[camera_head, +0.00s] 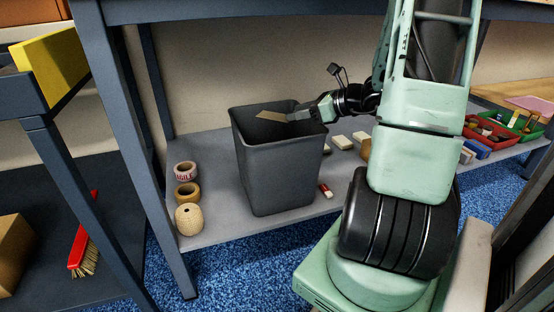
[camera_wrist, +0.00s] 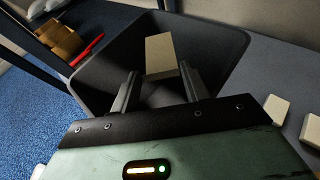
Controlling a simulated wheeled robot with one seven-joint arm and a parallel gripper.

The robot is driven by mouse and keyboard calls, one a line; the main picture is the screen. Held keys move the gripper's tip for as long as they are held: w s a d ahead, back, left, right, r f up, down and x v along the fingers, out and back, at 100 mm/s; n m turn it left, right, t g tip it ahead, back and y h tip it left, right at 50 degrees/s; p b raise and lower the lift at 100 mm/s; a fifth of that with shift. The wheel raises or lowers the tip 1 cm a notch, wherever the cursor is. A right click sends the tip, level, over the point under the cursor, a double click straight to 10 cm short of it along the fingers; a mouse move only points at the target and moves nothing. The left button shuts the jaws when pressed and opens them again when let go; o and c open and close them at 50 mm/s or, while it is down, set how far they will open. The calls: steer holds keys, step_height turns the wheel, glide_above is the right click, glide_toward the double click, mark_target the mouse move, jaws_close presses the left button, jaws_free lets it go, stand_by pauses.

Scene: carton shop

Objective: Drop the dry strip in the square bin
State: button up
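The dry strip, a flat tan piece (camera_head: 270,117), shows within the mouth of the dark grey square bin (camera_head: 279,168). In the wrist view the strip (camera_wrist: 161,54) lies just beyond my fingertips, with bin interior visible between the fingers below it. My gripper (camera_head: 293,116) reaches in from the right over the bin's rim. In the wrist view its two fingers (camera_wrist: 159,72) stand apart, and nothing is seen clamped between them. I cannot tell whether the strip touches a fingertip or the bin wall. The bin (camera_wrist: 222,38) stands upright on the grey shelf.
Tape rolls (camera_head: 186,171) and a twine ball (camera_head: 189,219) stand left of the bin. Pale blocks (camera_head: 341,142) and a red-and-white eraser (camera_head: 325,190) lie to its right. A red brush (camera_head: 82,245) is on the left lower shelf. A dark table leg (camera_head: 135,150) stands left.

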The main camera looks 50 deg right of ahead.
steer(key=shift+o, duration=1.3)
steer(key=p+v, duration=0.7)
steer(key=v, duration=1)
steer(key=shift+s+p, duration=0.25)
steer(key=shift+p, duration=0.15)
steer(key=shift+d, duration=0.15)
